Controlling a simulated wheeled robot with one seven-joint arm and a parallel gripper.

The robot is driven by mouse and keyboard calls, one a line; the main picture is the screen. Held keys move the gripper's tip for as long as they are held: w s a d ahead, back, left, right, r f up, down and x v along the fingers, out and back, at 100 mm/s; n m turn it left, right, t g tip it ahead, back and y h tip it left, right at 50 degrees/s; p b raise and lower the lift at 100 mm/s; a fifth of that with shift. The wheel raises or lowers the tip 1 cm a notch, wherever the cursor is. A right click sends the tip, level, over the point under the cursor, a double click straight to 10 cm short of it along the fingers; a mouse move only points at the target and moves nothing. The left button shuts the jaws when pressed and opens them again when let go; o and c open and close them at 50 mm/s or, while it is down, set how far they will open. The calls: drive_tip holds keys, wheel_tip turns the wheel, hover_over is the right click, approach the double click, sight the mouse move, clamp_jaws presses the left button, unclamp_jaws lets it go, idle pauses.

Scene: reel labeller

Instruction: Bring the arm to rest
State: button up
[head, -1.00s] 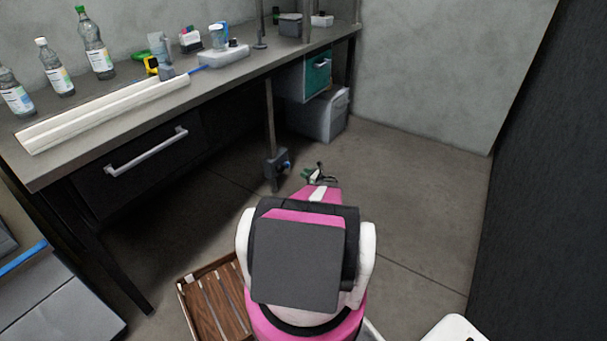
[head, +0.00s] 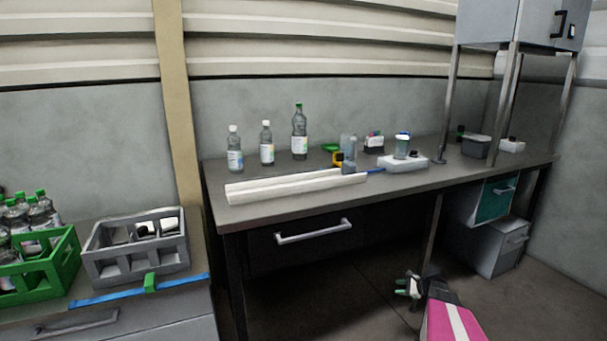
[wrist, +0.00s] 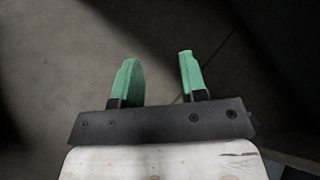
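My gripper (wrist: 158,78) has two green fingers that stand apart with bare grey floor between them in the wrist view. It is open and empty. In the head view my gripper (head: 408,286) is small, low in front of the workbench (head: 420,185), beside a bench leg. A pink and white part of my arm (head: 453,322) shows below it. Most of the arm is out of the frame.
Several bottles (head: 299,140), a white rail (head: 295,187) and small containers stand on the workbench. A green crate (head: 40,262) and a grey crate (head: 135,247) sit on a lower cabinet at left. Grey drawer boxes (head: 497,248) stand under the bench's right end.

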drive_tip(key=s+a+r+n+g+h, duration=0.3)
drive_tip(key=s+a+r+n+h, duration=0.2)
drive_tip(key=s+a+r+n, duration=0.4)
drive_tip(key=s+a+r+n+g+h, duration=0.4)
drive_tip(key=s+a+r+n, duration=0.5)
drive_tip(key=s+a+r, duration=0.6)
drive_tip(key=s+a+h, duration=0.1)
drive_tip(key=s+a, duration=0.2)
drive_tip(key=s, duration=0.2)
drive_tip(key=shift+s+a+n, duration=0.15)
drive_tip(key=shift+n, duration=0.15)
